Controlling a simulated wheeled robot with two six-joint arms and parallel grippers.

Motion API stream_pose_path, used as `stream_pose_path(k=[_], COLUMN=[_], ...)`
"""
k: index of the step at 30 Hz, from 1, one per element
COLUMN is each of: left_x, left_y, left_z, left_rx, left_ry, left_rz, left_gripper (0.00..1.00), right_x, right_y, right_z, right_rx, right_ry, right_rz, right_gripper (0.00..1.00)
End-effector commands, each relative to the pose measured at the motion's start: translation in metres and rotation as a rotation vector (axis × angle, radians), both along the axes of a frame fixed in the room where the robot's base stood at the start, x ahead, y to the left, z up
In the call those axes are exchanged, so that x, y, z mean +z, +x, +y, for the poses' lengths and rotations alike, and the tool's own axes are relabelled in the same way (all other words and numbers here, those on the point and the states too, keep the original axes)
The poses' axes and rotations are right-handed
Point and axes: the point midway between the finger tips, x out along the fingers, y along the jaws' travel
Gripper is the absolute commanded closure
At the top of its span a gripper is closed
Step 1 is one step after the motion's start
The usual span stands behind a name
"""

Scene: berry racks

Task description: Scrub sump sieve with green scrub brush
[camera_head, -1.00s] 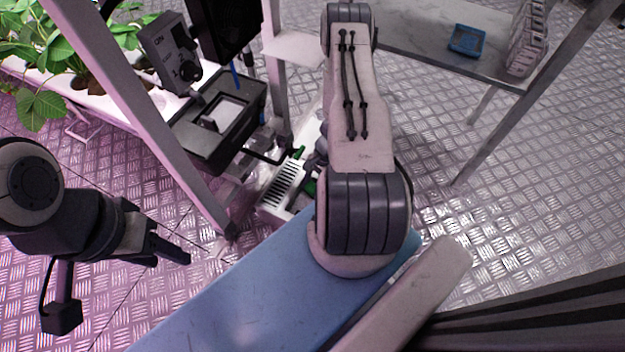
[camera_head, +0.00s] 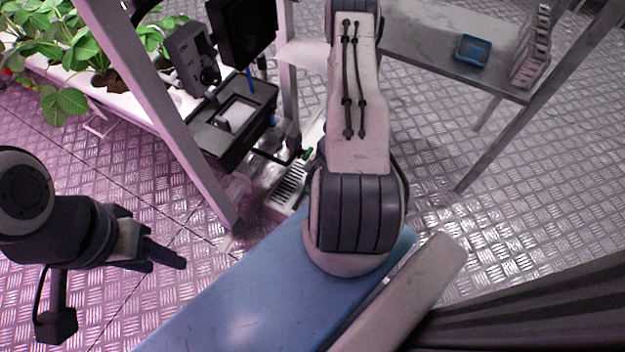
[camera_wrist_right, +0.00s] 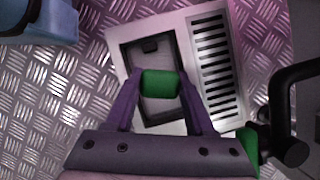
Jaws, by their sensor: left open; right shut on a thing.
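My right gripper (camera_wrist_right: 160,92) is shut on the green scrub brush (camera_wrist_right: 160,84), which shows as a short green block between its fingers. It is above a white sump unit with a dark rectangular opening. The greyish surface inside appears to be the sump sieve (camera_wrist_right: 158,108), partly hidden by the brush and fingers. Whether the brush touches it, I cannot tell. In the head view my right forearm hides this gripper and most of the unit. My left gripper (camera_head: 160,254) is open and empty over the floor at the left.
A slotted white grate (camera_wrist_right: 213,60) lies beside the opening; it also shows in the head view (camera_head: 289,187). A black pipe (camera_wrist_right: 292,120) stands close on the right.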

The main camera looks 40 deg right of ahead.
Motion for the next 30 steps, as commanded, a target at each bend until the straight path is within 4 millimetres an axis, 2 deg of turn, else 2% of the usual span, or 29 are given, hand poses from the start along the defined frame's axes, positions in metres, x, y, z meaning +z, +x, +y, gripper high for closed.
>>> stream_pose_path(k=[1,9,26,30], left_x=[0.008,0.024,0.024,0.032], left_y=[0.000,0.000,0.000,0.000], left_z=[0.000,0.000,0.000,0.000], left_rx=[0.000,0.000,0.000,0.000], left_ry=[0.000,0.000,0.000,0.000], left_rz=[0.000,0.000,0.000,0.000], left_gripper=[0.50,0.50,0.50,0.50], right_x=[0.009,0.029,0.030,0.038], right_y=[0.000,-0.001,-0.001,0.000], right_z=[0.000,-0.001,-0.001,-0.001], right_rx=[-0.001,-0.002,-0.002,-0.002], right_ry=[0.000,0.000,0.000,0.000], right_rz=[-0.001,0.000,0.000,0.000], right_gripper=[0.98,0.98,0.98,0.98])
